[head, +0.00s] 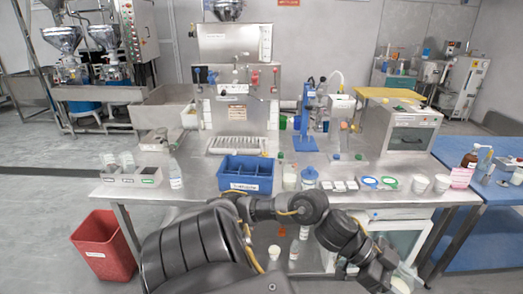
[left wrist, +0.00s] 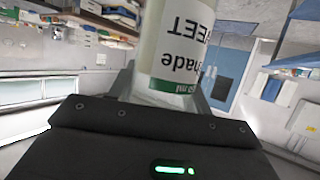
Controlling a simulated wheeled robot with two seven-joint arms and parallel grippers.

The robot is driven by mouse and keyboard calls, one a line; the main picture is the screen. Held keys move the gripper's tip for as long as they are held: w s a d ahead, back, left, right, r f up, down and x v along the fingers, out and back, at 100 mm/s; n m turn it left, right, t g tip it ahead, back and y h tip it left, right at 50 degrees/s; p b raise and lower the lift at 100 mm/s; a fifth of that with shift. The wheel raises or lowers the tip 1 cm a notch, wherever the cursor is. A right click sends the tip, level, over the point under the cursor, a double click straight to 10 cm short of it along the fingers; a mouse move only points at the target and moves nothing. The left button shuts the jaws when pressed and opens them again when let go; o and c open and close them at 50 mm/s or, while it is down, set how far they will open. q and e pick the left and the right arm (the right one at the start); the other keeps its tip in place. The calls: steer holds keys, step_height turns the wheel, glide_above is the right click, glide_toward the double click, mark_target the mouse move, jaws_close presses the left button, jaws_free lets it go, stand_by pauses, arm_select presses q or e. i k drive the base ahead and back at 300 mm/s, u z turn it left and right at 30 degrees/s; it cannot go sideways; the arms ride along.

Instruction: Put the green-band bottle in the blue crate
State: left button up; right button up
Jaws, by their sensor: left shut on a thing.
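The green-band bottle (left wrist: 180,45) fills the upper middle of the left wrist view, with a white label, dark lettering and a green band at its lower edge. My left gripper (left wrist: 165,85) is shut on it, and its upper part is cut off by the frame. In the head view my left arm reaches from the bottom centre to the lower right, with its gripper (head: 385,278) low in front of the table, right of the blue crate. The blue crate (head: 245,184) stands near the table's front edge and shows dark, divided compartments. My right gripper is not in view.
A pale bottle (head: 290,180) and a blue-lidded jar (head: 309,176) stand right of the crate, with small dishes and white cups (head: 420,183) farther right. A clear bottle (head: 175,173) and a metal rack (head: 130,178) are left. A steel machine (head: 235,80) stands behind.

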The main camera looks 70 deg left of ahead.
mark_target(246, 187)
steer(key=u, duration=0.05)
steer(key=i, duration=1.5)
steer(key=u, duration=1)
steer(key=i, duration=0.9)
steer(key=u, duration=1.35)
steer(key=i, duration=0.4)
steer(key=u, duration=0.45)
